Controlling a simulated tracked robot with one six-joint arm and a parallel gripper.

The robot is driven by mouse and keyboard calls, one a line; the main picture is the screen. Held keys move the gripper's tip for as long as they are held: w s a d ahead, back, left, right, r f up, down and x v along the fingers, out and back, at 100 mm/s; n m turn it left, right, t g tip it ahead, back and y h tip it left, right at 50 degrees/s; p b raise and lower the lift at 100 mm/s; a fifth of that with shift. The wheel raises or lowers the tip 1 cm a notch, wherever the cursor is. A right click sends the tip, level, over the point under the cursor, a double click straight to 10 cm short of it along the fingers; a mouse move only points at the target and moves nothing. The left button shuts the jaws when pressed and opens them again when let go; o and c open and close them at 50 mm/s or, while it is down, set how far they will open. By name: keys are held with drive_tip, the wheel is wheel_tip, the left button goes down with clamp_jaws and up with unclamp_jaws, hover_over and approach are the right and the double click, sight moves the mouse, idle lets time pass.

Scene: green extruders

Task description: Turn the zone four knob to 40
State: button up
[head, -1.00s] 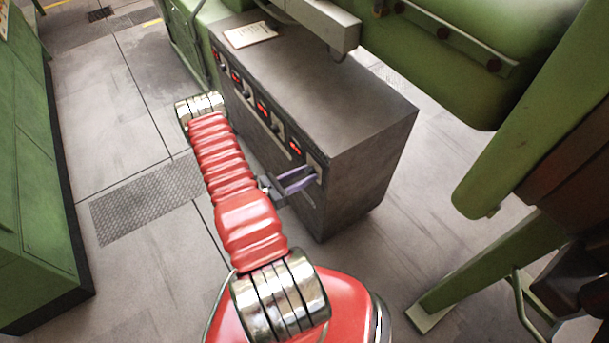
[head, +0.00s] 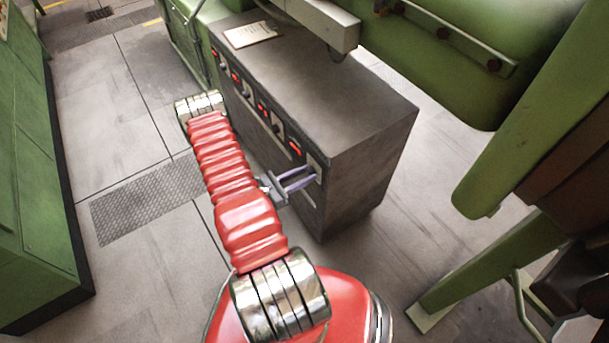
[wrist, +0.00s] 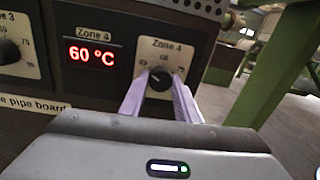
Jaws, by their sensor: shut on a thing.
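The zone four knob (wrist: 160,78) is a dark round knob on a pale dial plate (wrist: 182,50) marked Zone 4. The display (wrist: 92,56) beside it on the left reads 60 °C. My gripper (wrist: 160,86) has two pale purple fingers, one on each side of the knob, shut on it. The fingers hide part of the knob's sides, and the exact direction of its pointer is hard to tell. In the head view my gripper (head: 312,181) reaches to the nearest end of the control cabinet's front (head: 365,165); the knob is hidden there.
Other knobs and red displays run along the cabinet front; one neighbouring knob (wrist: 9,51) is at the wrist view's left edge. A paper sheet (head: 252,34) lies on the cabinet top. A green cabinet (head: 40,190) stands at left. Green machinery (head: 450,60) is at right.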

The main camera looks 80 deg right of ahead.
drive_tip(key=o, duration=1)
drive_tip(key=shift+o, duration=0.2)
drive_tip(key=v, duration=1.4)
drive_tip(key=shift+s+f, duration=0.1)
